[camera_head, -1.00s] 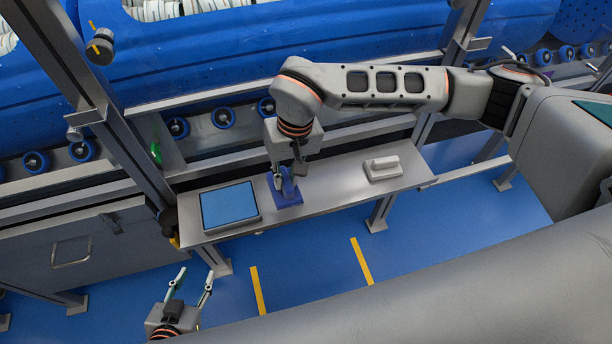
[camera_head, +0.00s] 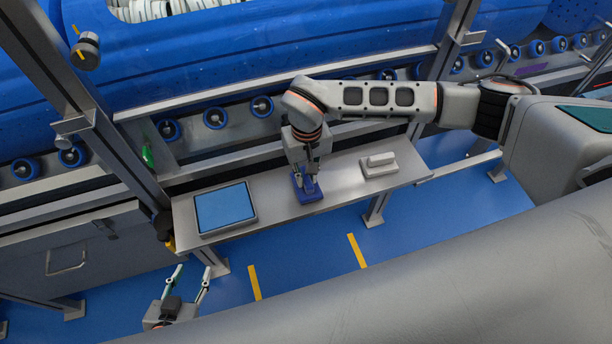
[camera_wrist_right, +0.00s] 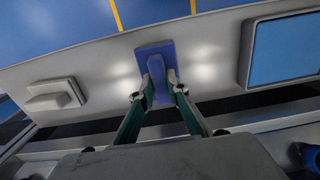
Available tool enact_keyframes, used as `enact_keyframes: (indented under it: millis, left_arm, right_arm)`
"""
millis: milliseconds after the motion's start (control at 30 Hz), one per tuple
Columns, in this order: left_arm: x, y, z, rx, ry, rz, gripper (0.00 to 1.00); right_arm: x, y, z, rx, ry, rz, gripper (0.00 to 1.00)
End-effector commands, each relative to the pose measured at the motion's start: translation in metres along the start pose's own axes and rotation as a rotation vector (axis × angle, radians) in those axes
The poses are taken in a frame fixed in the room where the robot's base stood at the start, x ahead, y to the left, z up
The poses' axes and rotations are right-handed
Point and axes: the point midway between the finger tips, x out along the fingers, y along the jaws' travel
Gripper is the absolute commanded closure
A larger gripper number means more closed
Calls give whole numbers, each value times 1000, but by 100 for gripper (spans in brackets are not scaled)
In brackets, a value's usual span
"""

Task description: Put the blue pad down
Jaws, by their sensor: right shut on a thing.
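The blue pad (camera_head: 312,194) is a dark blue plate with an upright grip. It is at the shelf (camera_head: 275,212), right of the blue-faced panel. My right gripper (camera_head: 305,180) is shut on its grip from above. In the right wrist view, the blue pad (camera_wrist_right: 148,52) shows between and beyond the fingers of the right gripper (camera_wrist_right: 167,84). Whether its underside touches the shelf cannot be told. My left gripper (camera_head: 193,270) is low in the head view, its fingers apart and empty.
A grey panel with a light blue face (camera_head: 224,207) lies on the shelf's left part. A white block with a grip (camera_head: 380,163) sits toward the right end. Bare shelf lies between them around the pad. A steel post (camera_head: 105,130) stands at the left.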

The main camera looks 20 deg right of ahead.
Motion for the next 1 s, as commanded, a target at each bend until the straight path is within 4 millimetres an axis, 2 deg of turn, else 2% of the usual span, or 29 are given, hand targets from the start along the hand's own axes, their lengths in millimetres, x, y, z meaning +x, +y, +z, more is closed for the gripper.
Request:
enact_keyframes:
  millis: [100, 400, 433, 467, 500, 833, 1000]
  left_arm:
    - [0, 0, 0, -1, 0, 0, 60]
    - [1, 0, 1, -1, 0, 0, 60]
    - [0, 0, 0, -1, 0, 0, 60]
    - [0, 0, 0, -1, 0, 0, 60]
    - [0, 0, 0, -1, 0, 0, 60]
    - [0, 0, -2, 0, 2, -1, 60]
    - [0, 0, -2, 0, 3, -1, 60]
  right_arm:
    - [7, 0, 0, 0, 1, -1, 100]
    - [8, 0, -1, -1, 2, 0, 100]
    - [8, 0, 0, -1, 2, 0, 77]
    - [8, 0, 0, 0, 2, 0, 70]
    - [8, 0, 0, 0, 2, 0, 68]
    - [6, 0, 0, 0, 2, 0, 68]
    - [-10, 0, -2, -2, 6, -1, 68]
